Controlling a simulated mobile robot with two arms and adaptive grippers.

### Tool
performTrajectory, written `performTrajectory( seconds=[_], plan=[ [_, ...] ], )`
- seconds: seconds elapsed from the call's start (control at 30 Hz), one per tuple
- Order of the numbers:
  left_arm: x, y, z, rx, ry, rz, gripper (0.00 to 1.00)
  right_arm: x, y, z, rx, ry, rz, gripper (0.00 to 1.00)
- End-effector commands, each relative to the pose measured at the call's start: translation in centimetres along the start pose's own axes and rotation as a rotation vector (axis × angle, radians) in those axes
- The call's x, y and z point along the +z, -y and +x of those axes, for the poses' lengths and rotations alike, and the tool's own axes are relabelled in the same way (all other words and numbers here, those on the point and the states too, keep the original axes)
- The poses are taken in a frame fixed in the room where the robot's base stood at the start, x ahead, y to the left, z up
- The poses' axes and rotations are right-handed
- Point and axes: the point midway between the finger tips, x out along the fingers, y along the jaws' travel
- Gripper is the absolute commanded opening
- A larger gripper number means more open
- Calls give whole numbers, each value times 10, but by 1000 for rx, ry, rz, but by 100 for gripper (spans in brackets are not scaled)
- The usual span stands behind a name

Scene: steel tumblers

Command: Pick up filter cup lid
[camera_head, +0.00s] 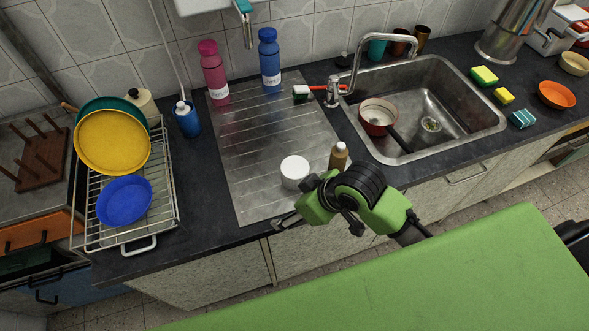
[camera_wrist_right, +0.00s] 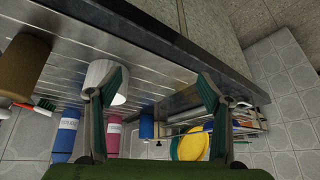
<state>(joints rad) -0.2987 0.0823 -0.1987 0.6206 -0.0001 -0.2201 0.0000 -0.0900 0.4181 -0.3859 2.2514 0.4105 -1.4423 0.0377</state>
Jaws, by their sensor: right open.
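A white round piece (camera_head: 295,171), which looks like the filter cup lid, stands on the ribbed steel drainboard (camera_head: 262,140) near its front edge. My right gripper (camera_head: 287,221) is in front of it at the counter's front edge, with its fingers partly hidden in the head view. In the right wrist view the white piece (camera_wrist_right: 106,74) shows beyond the left-hand finger, which covers part of it. There the open gripper (camera_wrist_right: 160,92) has nothing between its fingers. I cannot tell how far the fingers are from the white piece. My left gripper is not in view.
A brown bottle (camera_head: 338,158) stands close to the right of the white piece. Pink (camera_head: 213,74) and blue (camera_head: 269,60) bottles stand at the back. A sink (camera_head: 455,90) with a pan lies right; a dish rack (camera_head: 165,205) stands left. The drainboard's middle is clear.

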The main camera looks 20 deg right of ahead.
Motion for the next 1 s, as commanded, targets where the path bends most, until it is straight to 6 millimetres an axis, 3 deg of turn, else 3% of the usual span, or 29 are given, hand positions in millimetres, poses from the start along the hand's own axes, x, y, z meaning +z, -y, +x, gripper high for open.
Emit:
performTrajectory(
  seconds=[0.27, 0.43, 0.6, 0.8, 0.9, 1.0],
  plan=[
    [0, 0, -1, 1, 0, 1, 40, -50, -16, -18, -58, -1, -183, 72],
    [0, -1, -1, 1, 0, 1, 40, -68, -43, -40, -69, 47, -257, 72],
    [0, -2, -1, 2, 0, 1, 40, -76, -76, -68, -63, 104, -262, 72],
    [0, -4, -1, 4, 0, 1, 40, -79, -97, -89, -60, 136, -238, 72],
    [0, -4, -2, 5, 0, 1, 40, -78, -98, -88, -63, 141, -231, 72],
    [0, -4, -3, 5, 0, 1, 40, -76, -97, -74, -66, 144, -230, 72]
  ],
)
